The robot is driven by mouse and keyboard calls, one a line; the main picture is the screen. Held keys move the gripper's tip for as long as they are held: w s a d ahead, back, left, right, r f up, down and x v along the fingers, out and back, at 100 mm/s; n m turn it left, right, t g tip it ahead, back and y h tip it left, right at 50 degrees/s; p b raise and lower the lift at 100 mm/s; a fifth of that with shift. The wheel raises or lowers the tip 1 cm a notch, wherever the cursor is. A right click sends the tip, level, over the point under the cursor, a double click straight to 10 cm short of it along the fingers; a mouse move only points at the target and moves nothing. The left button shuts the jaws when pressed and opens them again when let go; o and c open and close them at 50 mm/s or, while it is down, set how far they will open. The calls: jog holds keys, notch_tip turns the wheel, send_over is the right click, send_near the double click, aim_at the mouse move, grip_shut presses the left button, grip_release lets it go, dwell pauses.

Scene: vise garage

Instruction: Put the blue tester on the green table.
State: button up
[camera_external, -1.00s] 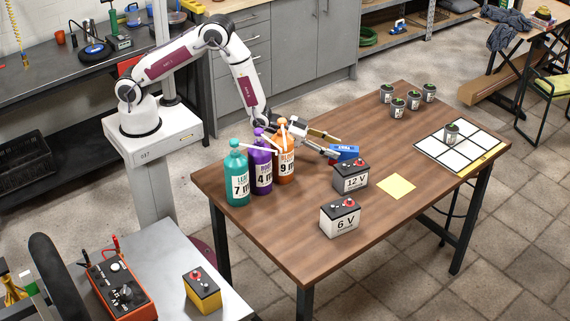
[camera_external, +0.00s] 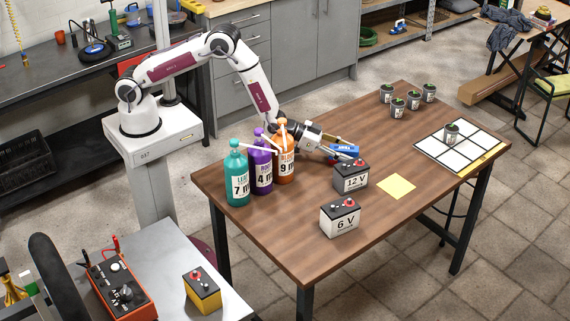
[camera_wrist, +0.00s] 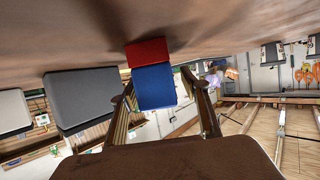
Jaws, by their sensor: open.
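The blue tester (camera_external: 346,151) lies on the brown wooden table (camera_external: 285,235), behind the 12 V battery. In the wrist view the tester (camera_wrist: 155,90) shows a blue body with a red end. My gripper (camera_external: 333,152) is low beside the tester, partly hidden by the orange bottle and the battery. In the wrist view the fingers of my gripper (camera_wrist: 158,80) are open, one on each side of the tester; I cannot tell whether they touch it. No table with a plainly green top shows in either view.
The 12 V battery (camera_external: 350,177) stands close in front of the tester; the 6 V battery (camera_external: 340,218) is nearer. Teal (camera_external: 237,178), purple (camera_external: 261,168) and orange (camera_external: 285,165) bottles stand left. Several small cans, a white grid (camera_external: 460,158) and a yellow square (camera_external: 396,186) are right.

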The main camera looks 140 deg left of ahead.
aim_at(346, 148)
dwell(0.3)
grip_shut()
jog(key=shift+r, duration=0.15)
jog(key=shift+r, duration=4.95)
